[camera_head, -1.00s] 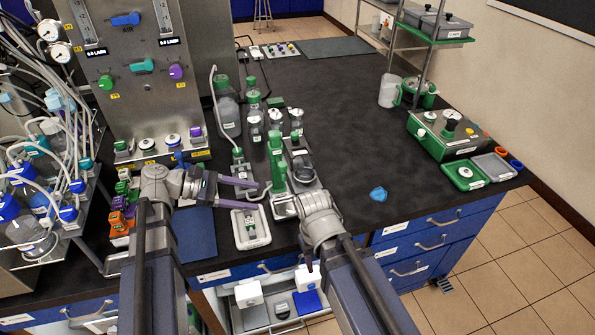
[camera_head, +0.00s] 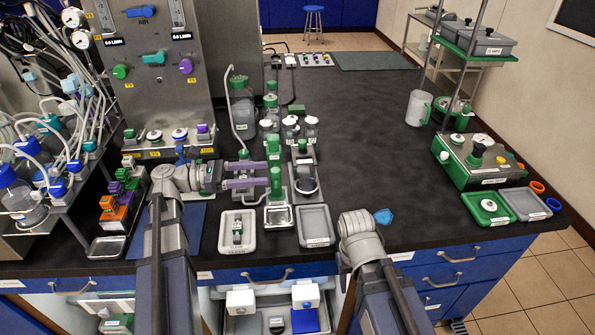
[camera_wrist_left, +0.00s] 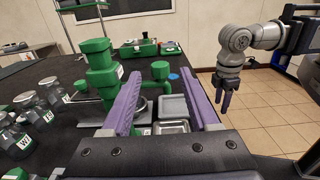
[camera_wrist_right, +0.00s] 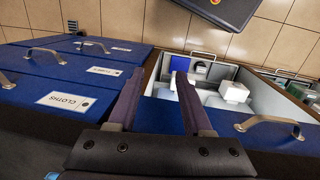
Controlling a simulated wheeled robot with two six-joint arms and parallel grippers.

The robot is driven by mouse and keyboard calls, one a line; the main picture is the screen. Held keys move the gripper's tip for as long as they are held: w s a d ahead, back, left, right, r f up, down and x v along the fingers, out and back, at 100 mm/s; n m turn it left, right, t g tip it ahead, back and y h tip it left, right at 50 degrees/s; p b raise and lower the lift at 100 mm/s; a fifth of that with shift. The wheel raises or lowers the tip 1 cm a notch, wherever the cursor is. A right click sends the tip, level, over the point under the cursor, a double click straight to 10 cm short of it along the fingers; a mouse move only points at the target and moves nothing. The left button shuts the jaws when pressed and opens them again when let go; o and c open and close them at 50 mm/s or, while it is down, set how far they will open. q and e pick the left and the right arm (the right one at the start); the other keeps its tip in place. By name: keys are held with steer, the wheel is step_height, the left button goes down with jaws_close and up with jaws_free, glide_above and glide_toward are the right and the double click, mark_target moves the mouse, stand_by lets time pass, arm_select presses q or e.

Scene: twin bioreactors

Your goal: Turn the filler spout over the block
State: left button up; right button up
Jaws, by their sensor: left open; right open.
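A green filler stands near the bench's front edge. Its tall column (camera_head: 273,152) is at the back, and a shorter green post with a rounded top (camera_head: 276,180) stands in front of it. I cannot tell for sure which part is the spout. The column (camera_wrist_left: 98,62) and the post (camera_wrist_left: 160,76) also show in the left wrist view. My left gripper (camera_head: 267,175) is open and empty, its fingertips just left of the post, which appears between the fingers in the left wrist view. My right gripper (camera_wrist_right: 160,85) is open and empty, pointing down before the drawers. I cannot identify the block for certain.
A white tray with a small green-topped item (camera_head: 237,232), a small metal tray (camera_head: 279,216) and an empty grey tray (camera_head: 315,226) line the front edge. Capped bottles (camera_head: 301,130) stand behind the filler. A blue lump (camera_head: 383,216) lies right; the bench's middle is clear.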

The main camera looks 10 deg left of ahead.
arm_select(q)
steer(key=x, duration=0.7)
steer(key=shift+d, duration=0.4)
steer(key=shift+w, duration=0.15)
jaws_close()
stand_by(1.0)
